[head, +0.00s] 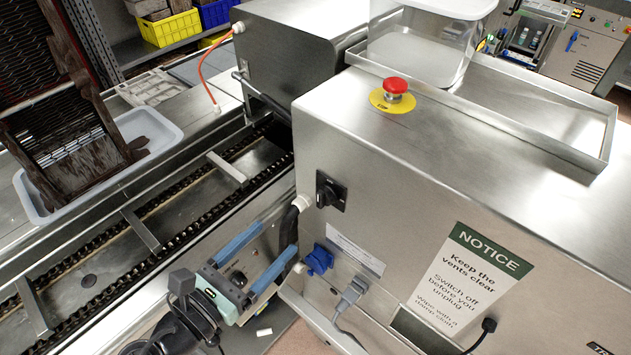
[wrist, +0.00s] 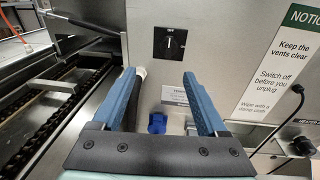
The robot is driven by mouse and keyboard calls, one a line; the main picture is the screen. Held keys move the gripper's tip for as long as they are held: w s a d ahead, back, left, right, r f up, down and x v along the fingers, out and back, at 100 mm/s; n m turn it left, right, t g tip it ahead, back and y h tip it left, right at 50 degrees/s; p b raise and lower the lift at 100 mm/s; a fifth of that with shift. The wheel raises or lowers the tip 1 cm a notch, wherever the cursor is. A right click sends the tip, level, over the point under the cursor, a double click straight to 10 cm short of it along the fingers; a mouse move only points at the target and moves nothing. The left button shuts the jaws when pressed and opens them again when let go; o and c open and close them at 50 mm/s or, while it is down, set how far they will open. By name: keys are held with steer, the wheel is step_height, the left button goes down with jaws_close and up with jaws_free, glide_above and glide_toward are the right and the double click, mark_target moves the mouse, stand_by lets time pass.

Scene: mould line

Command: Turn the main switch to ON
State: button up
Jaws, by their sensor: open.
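The main switch (head: 330,191) is a black rotary knob on a square black plate, on the front of the steel cabinet. In the wrist view the switch (wrist: 170,43) is ahead of the fingertips, between them in the picture. In the wrist view my gripper (wrist: 159,75) frames the panel under the switch.
A blue plug (head: 319,260) and a grey plug (head: 351,296) with a cable sit in the panel below the switch. A black hose (head: 290,222) enters beside it. A red emergency stop (head: 396,90) stands on top. The chain conveyor (head: 185,209) runs at the left.

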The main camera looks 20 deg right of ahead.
mark_target(318, 202)
steer(key=w+d+p, duration=0.1)
steer(key=d, duration=0.2)
steer(key=w+d+n+p, duration=0.1)
steer(key=w+d, duration=0.1)
steer(key=d, duration=0.1)
steer(key=w+d+n+h+p, duration=0.1)
steer(key=w+d, duration=0.1)
steer(key=d, duration=0.1)
steer(key=shift+r, duration=0.1)
steer(key=shift+x, duration=0.8)
steer(key=shift+a, duration=0.1)
steer(key=shift+c, duration=0.3)
jaws_close()
